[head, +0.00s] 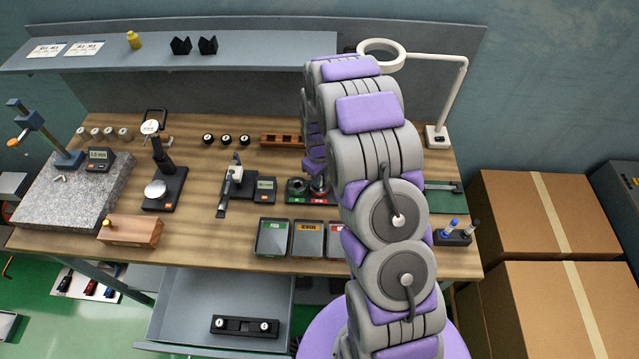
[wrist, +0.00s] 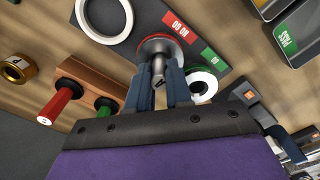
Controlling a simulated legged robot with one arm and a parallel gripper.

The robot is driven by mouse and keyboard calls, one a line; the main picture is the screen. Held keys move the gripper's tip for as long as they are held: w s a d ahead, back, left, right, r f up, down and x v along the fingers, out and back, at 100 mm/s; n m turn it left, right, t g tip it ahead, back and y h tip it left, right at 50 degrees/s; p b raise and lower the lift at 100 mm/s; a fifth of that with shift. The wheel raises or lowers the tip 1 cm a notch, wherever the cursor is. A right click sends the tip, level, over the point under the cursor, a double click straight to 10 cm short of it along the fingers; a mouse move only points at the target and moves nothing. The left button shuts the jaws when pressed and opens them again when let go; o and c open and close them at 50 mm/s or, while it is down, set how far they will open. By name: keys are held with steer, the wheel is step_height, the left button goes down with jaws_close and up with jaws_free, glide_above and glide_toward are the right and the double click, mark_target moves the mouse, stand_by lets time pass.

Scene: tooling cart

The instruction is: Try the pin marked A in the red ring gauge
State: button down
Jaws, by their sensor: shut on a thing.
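My gripper (wrist: 171,88) is shut on a grey metal pin (wrist: 158,68), which has a dark mark near its end that looks like a letter A. The pin lies over the middle of the red ring gauge (wrist: 178,37), beside a red label on a dark base. I cannot tell whether its far end is inside the bore. The green ring gauge (wrist: 200,82) is just right of my fingers. In the head view the base shows the green ring (head: 297,186); my arm partly covers the red side and hides the fingertips.
A wooden block (wrist: 95,85) holds red- and green-handled gauges, left in the wrist view. A gold ring (wrist: 18,68) and a white ring (wrist: 105,14) are nearby. Sorting trays (head: 272,238) stand at the bench's front edge. A pin stand (head: 453,235) is at right.

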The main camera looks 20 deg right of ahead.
steer(key=shift+r+p, duration=0.3)
steer(key=shift+r, duration=1.1)
steer(key=shift+r+p, duration=0.5)
steer(key=shift+r, duration=1.9)
steer(key=shift+d, duration=0.1)
